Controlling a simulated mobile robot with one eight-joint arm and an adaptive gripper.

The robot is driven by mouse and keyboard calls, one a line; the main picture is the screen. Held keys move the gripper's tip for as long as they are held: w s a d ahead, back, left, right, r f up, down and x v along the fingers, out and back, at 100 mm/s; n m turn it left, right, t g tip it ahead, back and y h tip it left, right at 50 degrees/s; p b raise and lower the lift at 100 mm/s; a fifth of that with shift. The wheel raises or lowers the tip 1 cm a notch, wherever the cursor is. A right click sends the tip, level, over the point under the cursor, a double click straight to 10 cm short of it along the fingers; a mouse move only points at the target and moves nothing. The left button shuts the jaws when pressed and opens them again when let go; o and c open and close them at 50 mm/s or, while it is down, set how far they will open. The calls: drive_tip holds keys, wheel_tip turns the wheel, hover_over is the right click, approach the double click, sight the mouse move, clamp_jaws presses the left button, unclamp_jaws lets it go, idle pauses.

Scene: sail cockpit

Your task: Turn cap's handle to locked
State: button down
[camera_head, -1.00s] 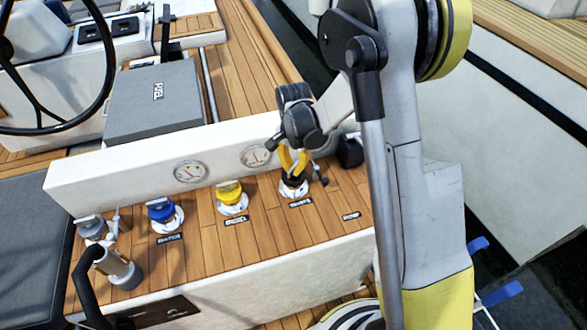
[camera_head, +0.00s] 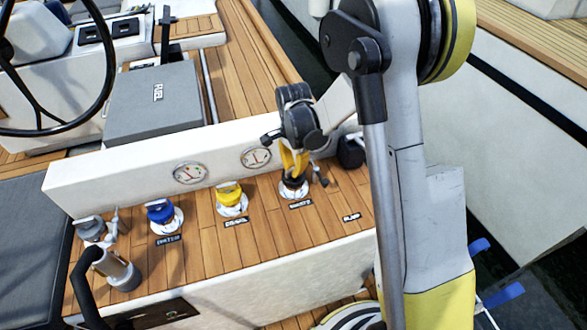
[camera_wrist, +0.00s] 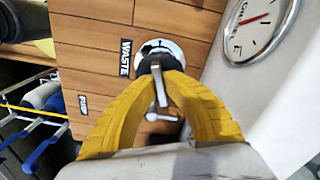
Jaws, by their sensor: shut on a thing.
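The waste cap (camera_head: 294,188) is dark, with a pale flange ring, and sits on the wooden deck of the bench behind a small label. In the wrist view, the cap's dark top (camera_wrist: 160,62) sits between my fingertips, in its white ring beside the "WASTE" label. A grey metal handle (camera_wrist: 158,86) rises from the cap toward the camera. My gripper (camera_head: 293,170) points down over the cap, its yellow fingers shut on the cap's handle. The fingertips hide parts of the cap and handle. I cannot make out a locked mark.
A yellow cap (camera_head: 230,194), a blue cap (camera_head: 161,211) and a grey cap (camera_head: 90,228) stand in a row to the left. Two round gauges sit on the white ledge behind, one (camera_head: 256,158) close to my gripper. A black fitting (camera_head: 351,151) stands to the right.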

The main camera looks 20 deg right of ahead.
drive_tip(key=c, duration=1.5)
unclamp_jaws()
drive_tip(key=shift+r, duration=0.1)
wheel_tip(320, 180, up, 12)
